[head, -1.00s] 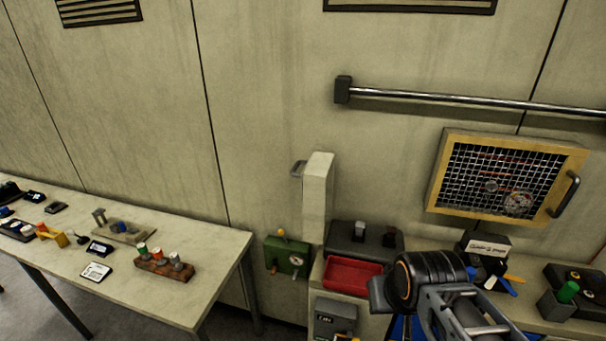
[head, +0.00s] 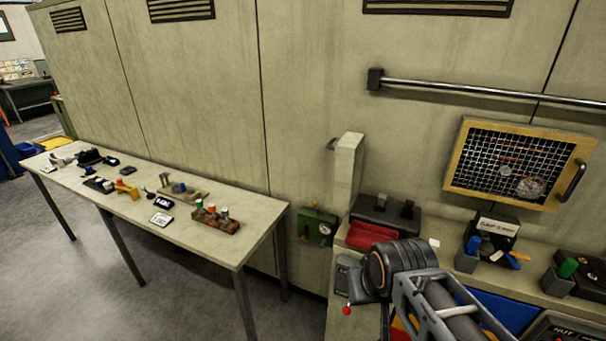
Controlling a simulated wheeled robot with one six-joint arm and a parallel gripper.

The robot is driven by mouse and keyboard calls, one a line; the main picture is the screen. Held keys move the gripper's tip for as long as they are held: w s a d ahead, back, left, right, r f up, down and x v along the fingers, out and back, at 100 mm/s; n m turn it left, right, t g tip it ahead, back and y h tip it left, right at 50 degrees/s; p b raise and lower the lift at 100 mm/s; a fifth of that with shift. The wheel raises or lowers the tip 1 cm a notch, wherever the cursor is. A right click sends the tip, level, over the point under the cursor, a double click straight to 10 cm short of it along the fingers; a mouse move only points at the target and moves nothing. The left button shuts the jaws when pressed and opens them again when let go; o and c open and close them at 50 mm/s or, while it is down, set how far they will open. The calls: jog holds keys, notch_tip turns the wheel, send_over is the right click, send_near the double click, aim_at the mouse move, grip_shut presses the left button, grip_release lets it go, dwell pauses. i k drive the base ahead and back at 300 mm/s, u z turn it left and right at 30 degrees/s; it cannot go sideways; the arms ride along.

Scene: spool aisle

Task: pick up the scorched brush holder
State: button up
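I cannot tell which object is the scorched brush holder; the small things on the long table (head: 255,236) are too small to make out burn marks. A brown block (head: 216,221) near the table's right end holds several small upright pieces with green, red and pale tops. Left of it are a grey plate with upright parts (head: 184,191), a small dark box (head: 164,201), a white card (head: 161,219) and a yellow-orange piece (head: 127,189). My arm crosses the lower right, with an orange-ringed joint. My gripper's fingers do not show.
A counter at right carries a red tray (head: 368,235), partly behind my arm, and a blue-topped holder (head: 468,253). A green box (head: 316,227) hangs on the wall between table and counter. A mesh-fronted cabinet (head: 516,163) and a rail (head: 470,92) are above.

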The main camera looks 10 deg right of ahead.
aim_at(409, 203)
jog(key=u, duration=1.25)
jog(key=i, duration=1.35)
jog(key=z, duration=2.25)
jog(key=k, duration=0.55)
jog(key=z, duration=0.6)
jog(key=i, duration=1.05)
jog(key=u, duration=0.2)
